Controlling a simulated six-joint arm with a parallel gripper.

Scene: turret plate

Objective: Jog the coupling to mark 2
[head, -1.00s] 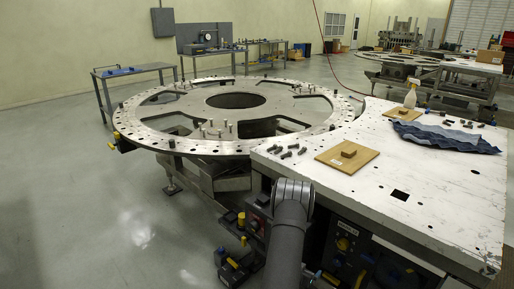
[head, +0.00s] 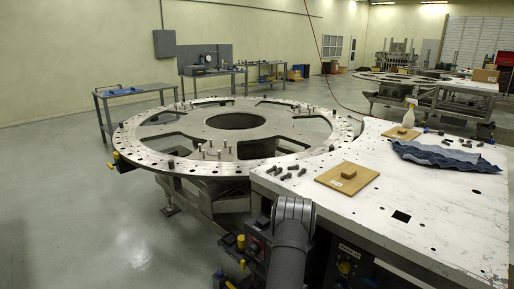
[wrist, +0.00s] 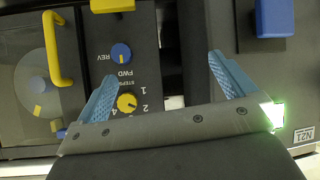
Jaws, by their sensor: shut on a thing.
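The turret plate (head: 150,128), a large round metal plate with a ring of holes and several upright pins (head: 213,150), stands left of the white table in the head view. I cannot pick out the coupling or mark 2 on it. In the wrist view my gripper (wrist: 162,64) has its blue fingers apart over a control panel; what it grips is not distinguishable. Its left finger is beside the yellow step knob (wrist: 127,102), near numbers 1 to 4; I cannot tell its setting surely. The blue REV/FWD knob (wrist: 121,53) has its yellow line towards FWD.
A yellow handle (wrist: 57,50) is left on the panel; a blue block (wrist: 272,18) is top right. The white table (head: 440,215) bears a wooden board with a block (head: 347,178), several bolts (head: 287,171), a blue cloth (head: 445,156) and a spray bottle (head: 409,117).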

